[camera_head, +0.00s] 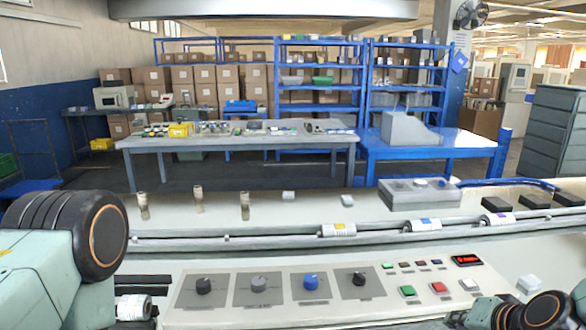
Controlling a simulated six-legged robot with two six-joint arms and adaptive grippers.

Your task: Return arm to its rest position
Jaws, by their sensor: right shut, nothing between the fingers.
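My right arm comes in at the bottom right corner.
A metal rail (270,238) with labelled rollers runs across behind the panel. A grey box (418,194) and several small upright posts (245,206) stand beyond it. Farther back are a grey workbench (240,145), a blue table (430,150) and shelves with cartons.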

